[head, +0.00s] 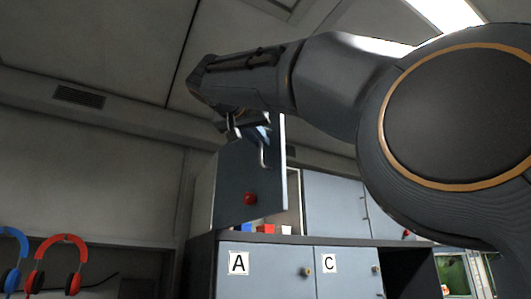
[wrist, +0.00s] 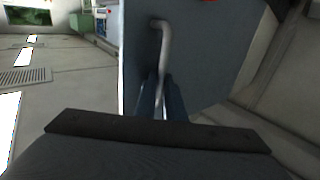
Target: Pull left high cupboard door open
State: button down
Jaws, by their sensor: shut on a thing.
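The left high cupboard door (head: 232,180) is a blue-grey panel with a pale edge and a round red knob-like piece (head: 250,198) on its face. It stands swung out from the cupboard, with part of the inside showing to its right. Its metal bar handle (head: 264,155) also shows in the wrist view (wrist: 164,42), against the door face (wrist: 205,50). My gripper (head: 240,125) is at the upper part of the door. In the wrist view its fingers (wrist: 160,98) are closed around the handle. My wrist hides part of the handle's lower end there.
Closed high doors (head: 335,205) stand to the right. Below are lower cupboards marked A (head: 238,263) and C (head: 329,263). Red headphones (head: 62,262) and blue headphones (head: 12,255) hang at left. The ceiling is close above my arm.

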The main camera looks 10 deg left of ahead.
jog(key=shift+w+a+f, duration=0.3)
jog(key=shift+a+f, duration=0.1)
jog(key=shift+f, duration=0.25)
jog(key=c, duration=1.8)
grip_release()
jog(key=shift+w+a, duration=0.15)
jog(key=shift+a, duration=0.05)
jog(key=shift+c, duration=0.2)
jog(key=shift+d+r, duration=0.15)
jog(key=shift+d, duration=0.05)
jog(key=shift+d+r, duration=0.1)
jog(key=b+v, duration=0.2)
jog(key=v, duration=0.6)
